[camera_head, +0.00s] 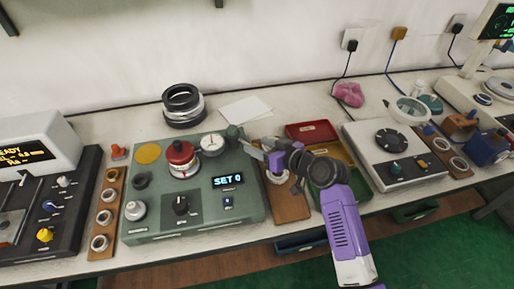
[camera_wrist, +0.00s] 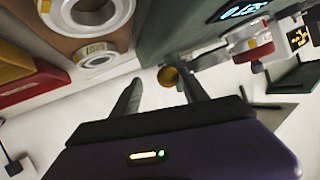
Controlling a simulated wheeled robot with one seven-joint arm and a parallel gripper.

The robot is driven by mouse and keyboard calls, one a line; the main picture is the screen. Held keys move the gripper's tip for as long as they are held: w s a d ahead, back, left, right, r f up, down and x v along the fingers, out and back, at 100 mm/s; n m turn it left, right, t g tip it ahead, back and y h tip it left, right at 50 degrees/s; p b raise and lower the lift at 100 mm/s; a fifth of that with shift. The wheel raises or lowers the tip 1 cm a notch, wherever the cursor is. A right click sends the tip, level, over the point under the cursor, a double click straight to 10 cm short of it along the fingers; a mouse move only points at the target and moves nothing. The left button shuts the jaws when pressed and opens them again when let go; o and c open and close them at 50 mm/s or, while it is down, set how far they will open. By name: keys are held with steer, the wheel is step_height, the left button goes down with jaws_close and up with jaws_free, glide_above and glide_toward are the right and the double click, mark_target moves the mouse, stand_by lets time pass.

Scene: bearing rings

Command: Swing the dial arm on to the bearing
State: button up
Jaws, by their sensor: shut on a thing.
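The grey-green gauge unit (camera_head: 150,228) stands mid-bench with a lit display (camera_head: 228,180) reading "SET 0". A red-capped bearing (camera_head: 181,158) sits on its top. The round white dial (camera_head: 212,143) on the dial arm is just right of the bearing; whether its tip touches the bearing cannot be told. The grey block of the dial arm (camera_head: 234,132) is at the unit's back right corner. My gripper (camera_head: 258,149) is at the unit's right edge. In the wrist view a brass knob (camera_wrist: 168,76) lies between my fingers (camera_wrist: 160,95), which are shut on the dial arm there.
A wooden board with rings (camera_head: 103,220) lies left of the unit, and another wooden board (camera_head: 290,208) lies right of it under my gripper. Red and yellow trays (camera_head: 312,131) are further right. Black rings (camera_head: 182,98) are stacked behind. White paper (camera_head: 245,108) lies at the back.

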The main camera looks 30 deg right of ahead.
steer(key=shift+o, duration=0.9)
steer(key=shift+w+d+r, duration=0.1)
steer(key=shift+d+r, duration=0.05)
steer(key=shift+d, duration=0.3)
steer(key=shift+a, duration=0.1)
steer(key=shift+a, duration=0.25)
steer(key=v, duration=0.8)
steer(key=shift+b, duration=0.4)
